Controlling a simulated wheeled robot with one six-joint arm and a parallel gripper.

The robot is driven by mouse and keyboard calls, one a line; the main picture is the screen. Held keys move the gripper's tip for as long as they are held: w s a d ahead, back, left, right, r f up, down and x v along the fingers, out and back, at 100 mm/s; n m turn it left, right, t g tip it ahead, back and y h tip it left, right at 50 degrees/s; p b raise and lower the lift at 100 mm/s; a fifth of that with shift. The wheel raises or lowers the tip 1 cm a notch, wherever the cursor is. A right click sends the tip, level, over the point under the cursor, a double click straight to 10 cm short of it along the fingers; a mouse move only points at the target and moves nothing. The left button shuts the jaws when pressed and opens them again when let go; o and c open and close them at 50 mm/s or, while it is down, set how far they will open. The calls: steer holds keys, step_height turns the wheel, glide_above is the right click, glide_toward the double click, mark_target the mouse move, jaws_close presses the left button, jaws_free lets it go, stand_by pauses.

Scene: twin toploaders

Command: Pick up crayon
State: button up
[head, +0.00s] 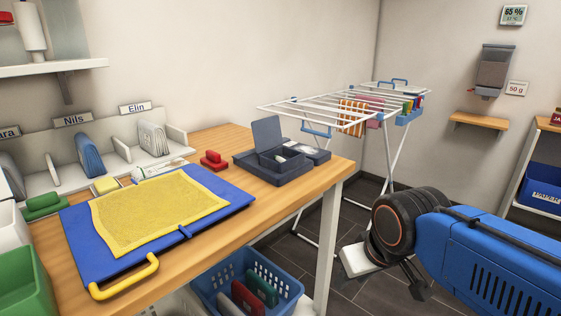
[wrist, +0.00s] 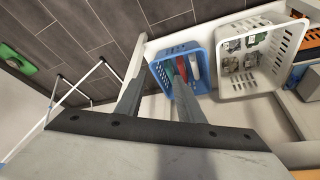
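I cannot make out a crayon for certain in either view. A dark compartment box (head: 268,172) with its lid raised stands at the right end of the wooden table (head: 222,238); small pale pieces lie inside, too small to name. My gripper (wrist: 160,72) shows in the wrist view with its two fingers apart and nothing between them. It points down past the table's side, over the floor and the blue basket. In the head view my blue arm is at the lower right, away from the tabletop.
A blue basket (head: 232,275) with red and green items stands low by the table; a white basket (wrist: 238,80) is beside it in the wrist view. A white drying rack (head: 330,112) stands behind the table. A blue mat (head: 230,191) with yellow cloth (head: 150,215) covers much of the table.

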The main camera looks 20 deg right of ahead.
steer(key=w+a+r+n+g, duration=0.1)
steer(key=w+r, duration=0.7)
steer(key=r, duration=0.3)
steer(key=w+a+r+n+g, duration=0.1)
steer(key=w+r, duration=0.7)
steer(key=r, duration=0.3)
steer(key=n+g, duration=0.2)
steer(key=g, duration=0.1)
glide_toward(282, 158)
step_height(282, 158, down, 8)
steer(key=shift+s, duration=0.1)
jaws_close()
